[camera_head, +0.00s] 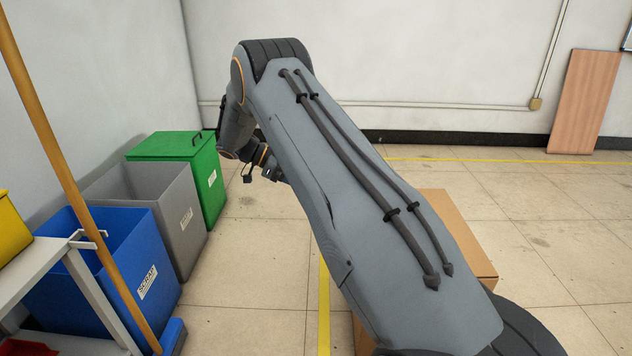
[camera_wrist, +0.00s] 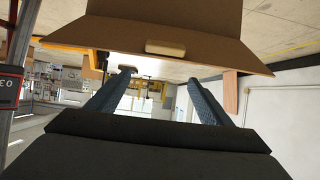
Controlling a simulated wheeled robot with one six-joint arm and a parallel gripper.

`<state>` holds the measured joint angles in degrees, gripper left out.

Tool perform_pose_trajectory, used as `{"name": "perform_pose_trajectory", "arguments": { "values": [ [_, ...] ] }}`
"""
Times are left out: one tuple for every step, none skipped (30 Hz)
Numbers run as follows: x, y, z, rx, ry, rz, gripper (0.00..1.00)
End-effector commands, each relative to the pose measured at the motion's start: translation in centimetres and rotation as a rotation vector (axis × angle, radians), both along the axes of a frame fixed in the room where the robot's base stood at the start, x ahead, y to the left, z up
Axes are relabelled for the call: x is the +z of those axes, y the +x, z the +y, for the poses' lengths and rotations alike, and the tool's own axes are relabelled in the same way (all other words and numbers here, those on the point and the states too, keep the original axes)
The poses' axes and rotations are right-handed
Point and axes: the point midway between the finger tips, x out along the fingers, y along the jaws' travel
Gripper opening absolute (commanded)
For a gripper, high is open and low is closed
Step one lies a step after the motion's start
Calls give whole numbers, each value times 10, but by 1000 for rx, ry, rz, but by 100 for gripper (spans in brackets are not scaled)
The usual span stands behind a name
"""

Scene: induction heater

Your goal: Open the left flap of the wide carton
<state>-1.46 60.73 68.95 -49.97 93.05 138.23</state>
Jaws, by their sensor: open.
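The brown carton (camera_head: 458,212) stands on the floor in the head view, mostly hidden behind my arm. Its left side and flaps cannot be made out there. In the wrist view, which looks upside down, a broad cardboard panel (camera_wrist: 110,40) of the carton fills the top. A small light-tan tab (camera_wrist: 170,47) is on it, close to a long cardboard edge. My gripper (camera_wrist: 158,77) is open, with nothing between its two blue-grey fingers. The fingers reach toward that edge; I cannot tell the gap in depth. Which flap this is cannot be told.
Blue (camera_head: 130,270), grey (camera_head: 165,200) and green (camera_head: 190,165) bins line the left wall. A shelf (camera_head: 40,270) and a slanted wooden pole (camera_head: 75,175) stand at near left. A wooden board (camera_head: 585,100) leans at the back right. The floor right of the carton is clear.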

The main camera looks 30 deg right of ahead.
Motion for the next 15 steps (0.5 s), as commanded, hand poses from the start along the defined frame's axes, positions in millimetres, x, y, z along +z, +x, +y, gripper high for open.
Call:
{"name": "perform_pose_trajectory", "arguments": {
  "values": [
    [0,0,0,0,0,0,73],
    [0,0,0,0,0,0,72],
    [0,0,0,1,1,2,65],
    [0,0,0,3,4,5,60],
    [0,0,0,8,10,12,55],
    [0,0,0,18,24,28,48],
    [1,-1,1,29,40,45,43],
    [1,-1,1,45,61,68,38],
    [1,-1,2,74,96,107,31],
    [1,-1,2,99,128,142,26],
    [1,-1,3,127,163,180,21],
    [1,-1,5,171,216,238,14],
    [1,-1,6,207,255,282,9],
    [1,-1,7,244,296,326,4],
    [0,-1,8,294,350,385,0]
  ]
}}
